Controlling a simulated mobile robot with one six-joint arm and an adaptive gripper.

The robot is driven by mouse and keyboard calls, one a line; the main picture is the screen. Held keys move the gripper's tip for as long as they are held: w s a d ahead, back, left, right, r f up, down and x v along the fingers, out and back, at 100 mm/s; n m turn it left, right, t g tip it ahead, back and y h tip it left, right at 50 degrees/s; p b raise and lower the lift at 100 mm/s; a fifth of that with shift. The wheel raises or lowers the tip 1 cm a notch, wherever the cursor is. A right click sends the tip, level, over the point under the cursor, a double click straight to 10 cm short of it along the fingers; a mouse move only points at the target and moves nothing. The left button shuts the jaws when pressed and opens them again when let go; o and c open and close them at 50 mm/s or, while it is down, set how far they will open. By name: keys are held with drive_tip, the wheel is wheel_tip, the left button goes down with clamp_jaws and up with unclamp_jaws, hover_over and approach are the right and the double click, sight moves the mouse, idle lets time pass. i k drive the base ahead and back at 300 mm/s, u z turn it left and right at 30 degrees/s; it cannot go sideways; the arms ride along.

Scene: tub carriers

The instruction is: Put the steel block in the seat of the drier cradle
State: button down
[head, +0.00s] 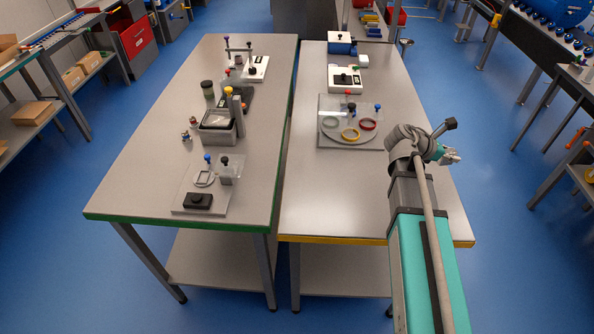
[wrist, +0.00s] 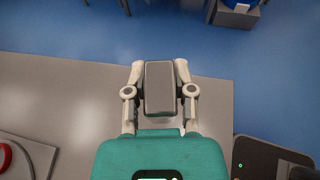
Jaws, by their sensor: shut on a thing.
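The steel block (wrist: 159,88) is a grey block with a darker rim, seen between the two fingers of my gripper (wrist: 159,80) in the wrist view. My gripper is shut on it from both sides. In the head view my gripper (head: 450,157) is past the right edge of the right table; the block is too small to make out there. I cannot tell surely which fixture is the drier cradle. A grey plate (head: 185,197) at the front of the left table bears a square ring, a black block and a clear upright piece.
The right table (head: 330,215) has a clear front half. A plate (head: 372,143) with green, yellow and red rings and a white box (head: 334,86) stand farther back. The left table (head: 125,195) holds a grey tub (head: 215,135) and several knobbed fixtures. A narrow gap separates the tables.

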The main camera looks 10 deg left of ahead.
sight(203, 177)
drive_tip(key=u, duration=0.45)
drive_tip(key=k, duration=0.95)
drive_tip(key=u, duration=0.05)
drive_tip(key=i, duration=0.85)
drive_tip(key=u, duration=0.05)
